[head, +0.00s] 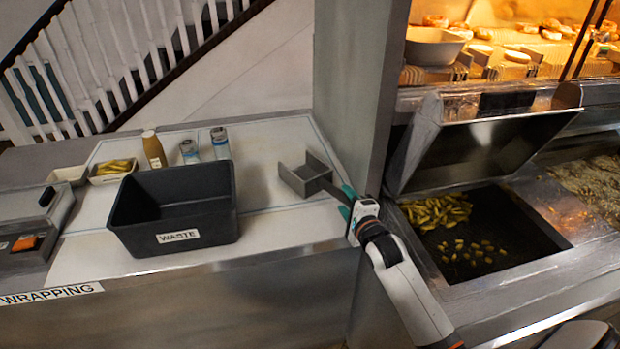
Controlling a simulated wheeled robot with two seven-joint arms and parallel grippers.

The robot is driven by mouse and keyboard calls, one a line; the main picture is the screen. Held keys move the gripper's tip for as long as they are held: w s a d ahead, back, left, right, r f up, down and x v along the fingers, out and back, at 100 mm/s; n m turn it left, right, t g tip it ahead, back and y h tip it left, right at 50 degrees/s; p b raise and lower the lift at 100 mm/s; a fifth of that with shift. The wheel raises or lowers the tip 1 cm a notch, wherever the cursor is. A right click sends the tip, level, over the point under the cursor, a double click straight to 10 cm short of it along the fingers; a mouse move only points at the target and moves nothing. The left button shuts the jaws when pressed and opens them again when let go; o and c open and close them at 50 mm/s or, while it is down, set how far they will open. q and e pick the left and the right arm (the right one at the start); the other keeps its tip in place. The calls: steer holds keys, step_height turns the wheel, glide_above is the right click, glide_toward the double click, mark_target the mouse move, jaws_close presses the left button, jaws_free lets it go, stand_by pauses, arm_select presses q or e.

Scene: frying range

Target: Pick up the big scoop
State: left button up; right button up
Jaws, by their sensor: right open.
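The big scoop (305,177) is grey metal with a squarish pan. It lies on the pale counter, right of the waste bin and close to the grey upright panel. Its dark handle points right and toward me. My right gripper (347,201) has teal fingertips and is open at the handle's end. The fingers appear to be on either side of the handle; whether they touch it I cannot tell. The gripper partly hides the handle's end. My left gripper is not in view.
A black waste bin (172,208) stands left of the scoop. Behind it are bottles (154,150) and a tray of pickles (112,170). The grey upright panel (352,90) rises just behind my right gripper. A fryer well (490,245) with food lies to the right.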

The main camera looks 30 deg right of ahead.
steer(key=shift+x, duration=1.1)
jaws_close()
